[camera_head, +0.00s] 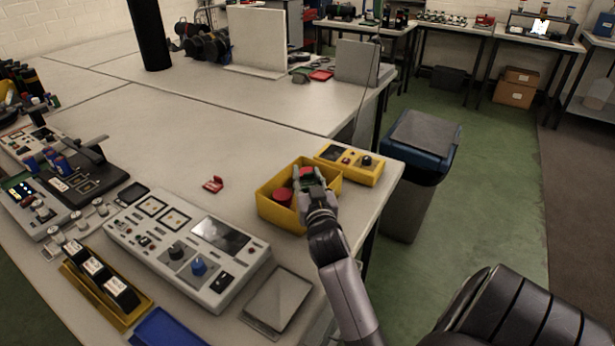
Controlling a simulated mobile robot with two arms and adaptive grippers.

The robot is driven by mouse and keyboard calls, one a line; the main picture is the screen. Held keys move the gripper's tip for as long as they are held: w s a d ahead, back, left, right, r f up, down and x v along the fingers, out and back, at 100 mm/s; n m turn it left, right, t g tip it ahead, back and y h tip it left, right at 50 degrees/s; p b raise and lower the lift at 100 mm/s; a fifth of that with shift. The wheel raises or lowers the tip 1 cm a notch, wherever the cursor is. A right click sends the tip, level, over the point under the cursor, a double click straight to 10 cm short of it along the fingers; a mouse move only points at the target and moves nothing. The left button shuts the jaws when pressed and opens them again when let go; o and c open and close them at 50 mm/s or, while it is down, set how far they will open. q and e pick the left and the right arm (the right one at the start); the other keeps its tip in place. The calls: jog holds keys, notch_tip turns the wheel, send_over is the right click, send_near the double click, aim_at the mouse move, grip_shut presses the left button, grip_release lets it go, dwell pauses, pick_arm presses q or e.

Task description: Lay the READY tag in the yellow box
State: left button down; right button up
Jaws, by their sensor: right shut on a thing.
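The yellow box (268,210) is an open bin near the right end of the table. My right gripper (308,182) is over the box, reaching in from the front right. It is shut on a small tag (307,172) with green and red showing, at the level of the box's rim. The fingers partly hide the tag, and its lettering is too small to read. A red round object (282,196) sits inside the box, left of the gripper. My left gripper is out of view.
A yellow control box (352,164) stands right behind the bin. A small red item (213,184) lies on the open table to the left. A grey control panel (185,250) is at the front. A blue-rimmed waste bin (424,146) stands beyond the table's right edge.

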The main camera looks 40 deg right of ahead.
jog(key=shift+f, duration=0.1)
jog(key=o, duration=0.8)
jog(key=shift+o, duration=0.2)
